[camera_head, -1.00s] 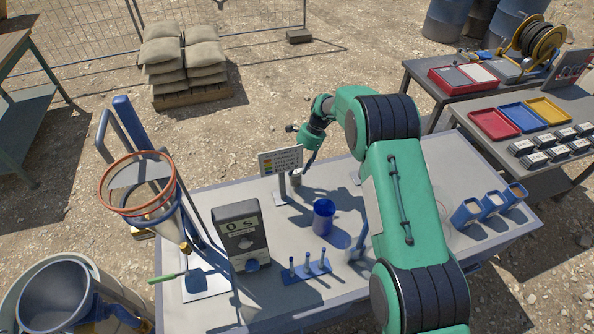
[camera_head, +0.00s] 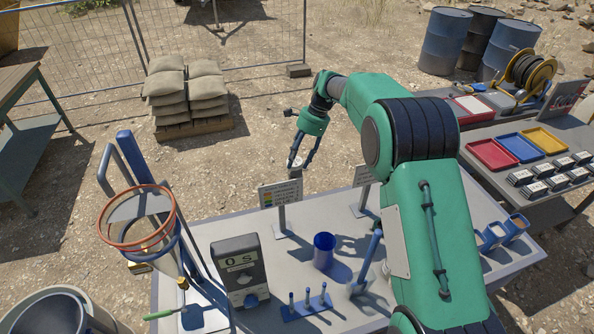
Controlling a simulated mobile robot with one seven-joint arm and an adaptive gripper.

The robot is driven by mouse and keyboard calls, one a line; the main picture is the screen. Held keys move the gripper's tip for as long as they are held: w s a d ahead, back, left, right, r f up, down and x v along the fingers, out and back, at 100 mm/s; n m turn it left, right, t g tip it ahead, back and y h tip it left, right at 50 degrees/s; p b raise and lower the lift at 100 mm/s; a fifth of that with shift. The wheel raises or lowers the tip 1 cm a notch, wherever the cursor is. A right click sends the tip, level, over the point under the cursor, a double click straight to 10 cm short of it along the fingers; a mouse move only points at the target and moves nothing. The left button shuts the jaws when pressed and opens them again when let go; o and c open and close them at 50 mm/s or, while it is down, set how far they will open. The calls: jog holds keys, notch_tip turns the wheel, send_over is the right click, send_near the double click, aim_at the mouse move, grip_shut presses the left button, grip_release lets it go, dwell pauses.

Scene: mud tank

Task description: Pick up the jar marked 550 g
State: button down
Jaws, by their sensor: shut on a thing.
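My gripper (camera_head: 298,160) is at the far edge of the grey table, raised above the small sign (camera_head: 281,194). Its fingers point down and are shut on a small grey jar (camera_head: 296,163). The jar is held clear of the table top. The marking on the jar is too small to read from here.
The table (camera_head: 222,226) holds a blue cup (camera_head: 323,250), a timer box (camera_head: 240,270) reading 0 S, a blue rack (camera_head: 306,304) and a funnel stand (camera_head: 160,250). A second sign (camera_head: 364,182) stands right of the gripper. Coloured trays (camera_head: 519,148) lie on the right table.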

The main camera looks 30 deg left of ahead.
jog(key=shift+r, duration=1.55)
